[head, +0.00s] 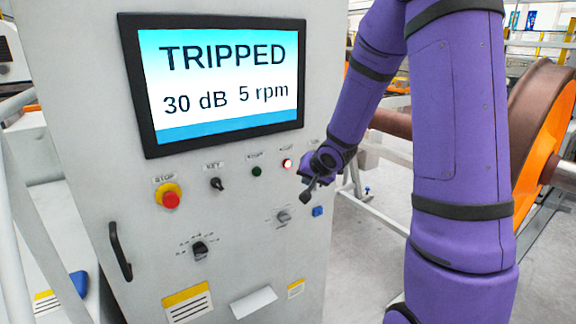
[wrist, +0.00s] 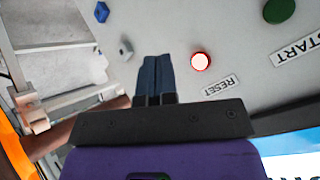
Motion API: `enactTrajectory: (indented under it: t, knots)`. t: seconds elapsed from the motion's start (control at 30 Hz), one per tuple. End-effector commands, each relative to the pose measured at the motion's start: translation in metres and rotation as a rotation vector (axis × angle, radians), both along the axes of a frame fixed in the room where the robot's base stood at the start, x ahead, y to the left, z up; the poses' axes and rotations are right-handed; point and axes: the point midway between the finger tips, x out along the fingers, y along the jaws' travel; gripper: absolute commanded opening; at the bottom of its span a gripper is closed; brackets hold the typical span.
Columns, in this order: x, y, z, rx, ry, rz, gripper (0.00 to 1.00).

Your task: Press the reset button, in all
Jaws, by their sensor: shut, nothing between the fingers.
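The reset button (head: 287,163) is a small round button, lit white with a red rim, at the upper right of the grey cabinet's panel under the screen. My gripper (head: 306,195) is in front of the panel, below and right of the button. In the wrist view my gripper (wrist: 157,60) has its two dark fingers together and empty, left of the button with a gap between. The screen (head: 224,82) reads TRIPPED, 30 dB, 5 rpm.
A green START button (wrist: 279,10), a black key switch (head: 217,184) and a red STOP button (head: 171,199) share the panel. A grey knob (head: 284,216) and a blue fitting (head: 317,211) lie below. An orange wheel (head: 540,150) stands behind my arm at right.

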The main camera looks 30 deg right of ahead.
Motion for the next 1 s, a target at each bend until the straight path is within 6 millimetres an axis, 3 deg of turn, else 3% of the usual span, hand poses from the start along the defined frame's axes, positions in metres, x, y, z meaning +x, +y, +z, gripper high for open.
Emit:
enactTrajectory:
  t: [0.5,1.0]
  knots:
    - [0.06,0.002,0.0,0.0,0.001,0.001,0.0]
    - [0.071,0.003,0.0,-0.001,0.001,0.001,0.0]
